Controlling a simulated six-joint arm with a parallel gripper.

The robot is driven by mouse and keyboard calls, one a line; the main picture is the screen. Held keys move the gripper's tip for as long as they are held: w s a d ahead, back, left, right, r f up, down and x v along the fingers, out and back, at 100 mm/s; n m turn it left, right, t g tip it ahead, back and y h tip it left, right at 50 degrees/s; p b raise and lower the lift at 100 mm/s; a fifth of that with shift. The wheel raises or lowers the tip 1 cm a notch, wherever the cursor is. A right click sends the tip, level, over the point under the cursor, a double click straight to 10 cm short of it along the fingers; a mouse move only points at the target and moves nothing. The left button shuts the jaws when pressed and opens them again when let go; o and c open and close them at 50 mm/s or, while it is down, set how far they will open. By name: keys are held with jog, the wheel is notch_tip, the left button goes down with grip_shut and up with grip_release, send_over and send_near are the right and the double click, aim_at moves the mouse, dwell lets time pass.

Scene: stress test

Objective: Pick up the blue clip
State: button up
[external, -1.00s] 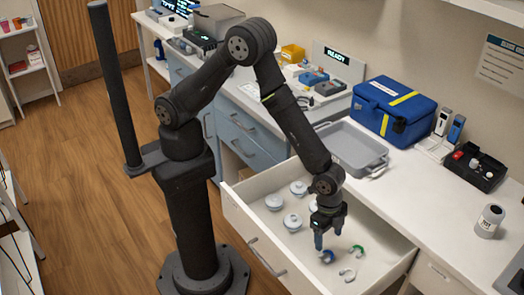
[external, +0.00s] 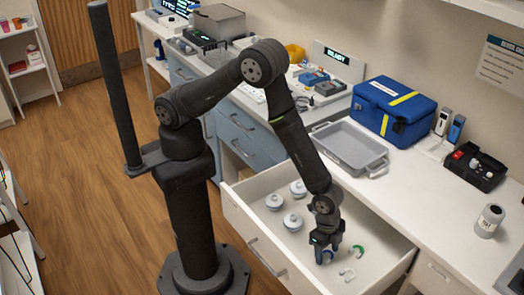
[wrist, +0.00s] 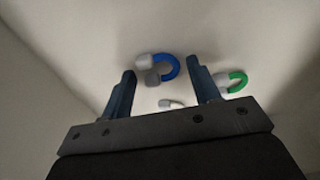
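The blue clip (wrist: 170,66) is a blue curved piece with grey-white ends, lying on the drawer floor. In the wrist view it shows just beyond and between the two fingertips. My gripper (wrist: 161,82) is open, with a dark blue finger on each side and nothing held. In the external view my gripper (external: 326,257) points down into the open drawer, and the blue clip (external: 328,258) is mostly hidden behind its fingers. I cannot tell whether the fingers touch the drawer floor.
A green clip (external: 358,252) lies close to the right of my gripper, and a white clip (external: 347,274) lies nearer the drawer's front. Several white-lidded round jars (external: 293,221) stand to the left. The drawer walls (external: 262,246) enclose the space. A grey tray (external: 350,146) sits on the counter.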

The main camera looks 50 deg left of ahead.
jog(key=c, duration=0.7)
